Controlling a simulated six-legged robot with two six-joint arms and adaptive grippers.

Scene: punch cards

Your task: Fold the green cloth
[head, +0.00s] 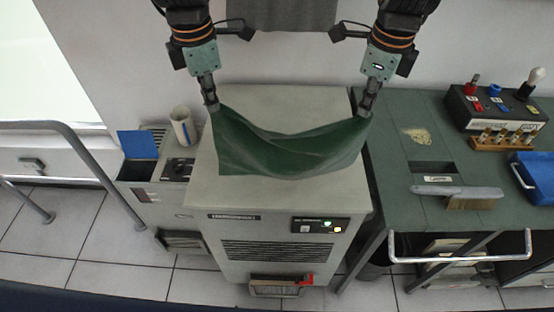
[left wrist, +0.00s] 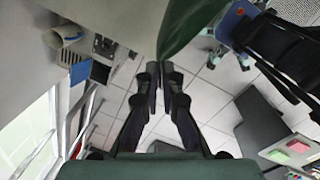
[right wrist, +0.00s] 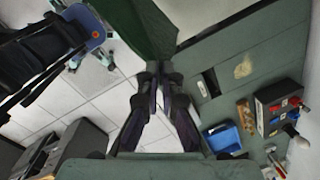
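The green cloth (head: 290,148) hangs between my two grippers over the top of a grey machine cabinet, sagging in the middle with folds along its upper edge. Its lower part lies over the cabinet top. My left gripper (head: 212,106) is shut on the cloth's upper left corner. My right gripper (head: 367,110) is shut on its upper right corner. The cloth also shows at the fingertips in the left wrist view (left wrist: 182,28) and the right wrist view (right wrist: 140,28). Whether the lower edge rests on the cabinet or hangs just above it, I cannot tell.
The grey cabinet (head: 270,190) has a bare top around the cloth. At right, a green table (head: 385,160) bears a brush (head: 458,194), a box with knobs (head: 490,108) and a blue tray (head: 536,178). At left, a lower unit holds a cup (head: 183,126); a metal rail stands beside it.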

